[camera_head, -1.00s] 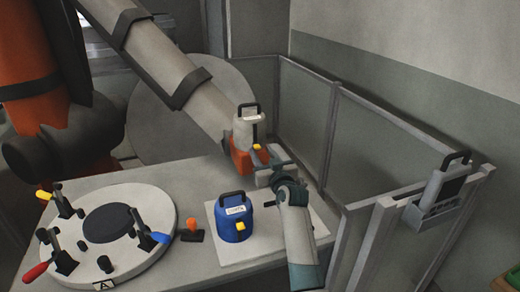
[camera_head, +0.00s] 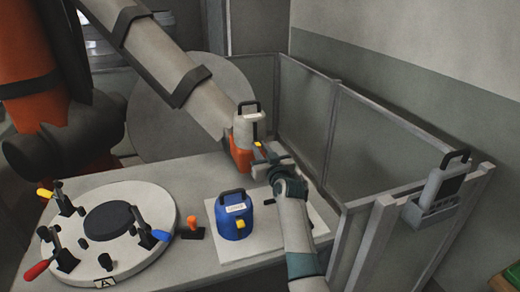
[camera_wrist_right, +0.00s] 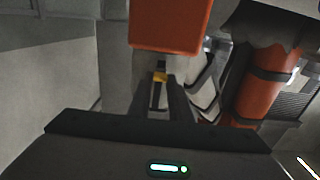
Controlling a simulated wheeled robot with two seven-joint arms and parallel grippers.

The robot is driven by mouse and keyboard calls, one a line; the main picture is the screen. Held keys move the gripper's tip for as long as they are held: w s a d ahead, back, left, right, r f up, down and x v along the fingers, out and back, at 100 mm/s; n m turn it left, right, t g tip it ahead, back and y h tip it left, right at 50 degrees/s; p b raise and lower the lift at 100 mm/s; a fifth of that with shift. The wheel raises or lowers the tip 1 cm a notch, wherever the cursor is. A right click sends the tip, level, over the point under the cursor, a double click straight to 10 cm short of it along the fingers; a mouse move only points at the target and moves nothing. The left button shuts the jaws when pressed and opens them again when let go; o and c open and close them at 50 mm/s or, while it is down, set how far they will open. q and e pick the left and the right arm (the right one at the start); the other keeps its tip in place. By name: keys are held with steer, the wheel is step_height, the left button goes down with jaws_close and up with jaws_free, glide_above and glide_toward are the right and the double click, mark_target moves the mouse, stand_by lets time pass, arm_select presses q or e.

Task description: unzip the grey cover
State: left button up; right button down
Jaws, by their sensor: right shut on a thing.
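The grey cover (camera_head: 246,131) is a pale sleeve with a black handle on top, at the end of the large industrial arm, just above an orange block (camera_head: 240,159). A dark line runs down its front, with a yellow pull tab (camera_head: 259,145) near the lower end. My right gripper (camera_head: 262,151) reaches up to the cover from the lower right and is shut on the yellow tab. In the right wrist view the yellow tab (camera_wrist_right: 160,77) sits between the two dark fingertips, below the orange block (camera_wrist_right: 170,25). My left gripper is not in view.
A blue case (camera_head: 233,222) with a black handle stands on a white board. Left of it are an orange-knobbed piece (camera_head: 193,228) and a round mould (camera_head: 90,265) with several clamps. Fence panels (camera_head: 385,165) close off the right side, with a grey holder (camera_head: 435,195) on the rail.

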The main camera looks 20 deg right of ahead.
step_height(320, 180, up, 8)
steer(key=p, duration=0.5)
steer(key=shift+f, duration=0.3)
steer(key=c, duration=1.6)
jaws_free()
steer(key=shift+s+d+b, duration=0.15)
steer(key=shift+s+b, duration=1)
steer(key=shift+s, duration=3.25)
steer(key=shift+s+d+b, duration=0.1)
steer(key=shift+s+b, duration=1)
steer(key=shift+s, duration=3.25)
